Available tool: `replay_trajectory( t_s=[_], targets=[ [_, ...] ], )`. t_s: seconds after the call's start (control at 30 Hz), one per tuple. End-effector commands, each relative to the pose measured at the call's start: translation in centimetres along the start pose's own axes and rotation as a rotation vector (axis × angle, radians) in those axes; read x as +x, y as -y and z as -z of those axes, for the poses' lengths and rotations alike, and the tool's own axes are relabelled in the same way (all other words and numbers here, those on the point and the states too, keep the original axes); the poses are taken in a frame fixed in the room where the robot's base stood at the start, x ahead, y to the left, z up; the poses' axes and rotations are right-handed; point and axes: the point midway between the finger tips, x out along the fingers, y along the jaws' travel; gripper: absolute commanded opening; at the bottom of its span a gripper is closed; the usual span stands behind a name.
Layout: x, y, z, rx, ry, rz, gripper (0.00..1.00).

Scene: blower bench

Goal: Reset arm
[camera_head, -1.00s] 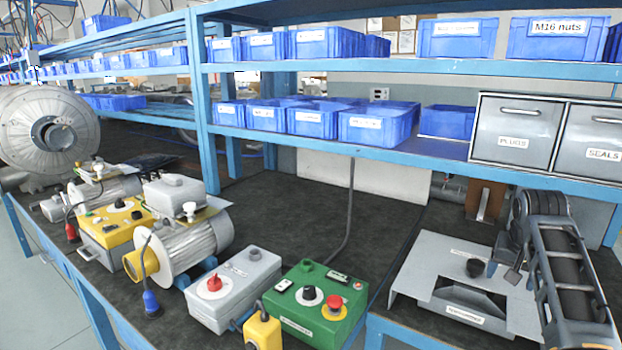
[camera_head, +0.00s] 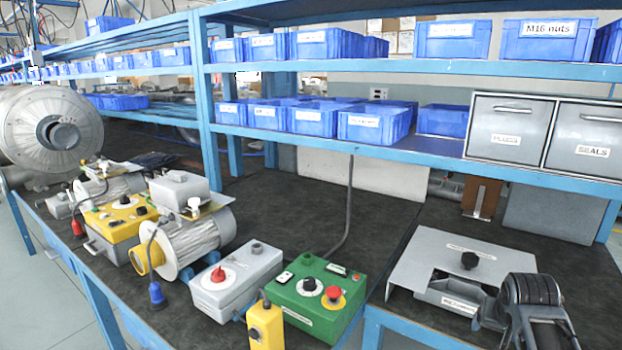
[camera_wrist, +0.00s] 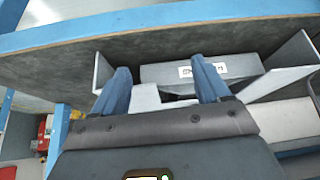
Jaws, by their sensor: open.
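My gripper (camera_wrist: 166,84) is open in the wrist view, with its two blue fingers apart and nothing between them. Beyond the fingers is a grey metal fixture (camera_wrist: 250,68) with a white label. In the head view my arm is at the lower right, in front of the grey fixture (camera_head: 425,262) with the black knob (camera_head: 469,260). Its end partly hides the fixture's front right part, and the fingertips are hard to make out there. I cannot tell whether the gripper touches the fixture.
A green control box (camera_head: 318,300) with a red button and a yellow pendant (camera_head: 265,325) stand left of the fixture. A grey switch box (camera_head: 228,285) and motors (camera_head: 190,240) are farther left. Shelves with blue bins (camera_head: 372,124) and grey drawers (camera_head: 508,130) hang above.

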Motion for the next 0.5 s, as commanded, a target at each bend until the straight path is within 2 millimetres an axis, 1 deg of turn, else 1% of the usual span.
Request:
replay_trajectory(
  t_s=[0.03,0.07,0.1,0.13,0.23,0.3,0.37,0.4,0.47,0.5],
  targets=[
    [0.7,0.0,-2.3,-0.016,-0.011,0.006,0.75],
    [1.0,0.1,-3.4,-0.025,-0.024,0.011,0.75],
    [1.4,0.1,-5.1,-0.037,-0.041,0.019,0.75],
    [1.6,0.1,-6.4,-0.047,-0.055,0.025,0.75],
    [1.9,0.0,-10.5,-0.081,-0.105,0.047,0.75],
    [1.8,0.0,-13.4,-0.103,-0.139,0.064,0.75],
    [1.5,-0.1,-15.8,-0.121,-0.168,0.079,0.75],
    [1.2,-0.3,-17.4,-0.133,-0.187,0.089,0.75],
    [0.5,-0.4,-19.7,-0.152,-0.217,0.104,0.75],
    [0.0,-0.6,-21.2,-0.164,-0.236,0.115,0.75]
  ],
)
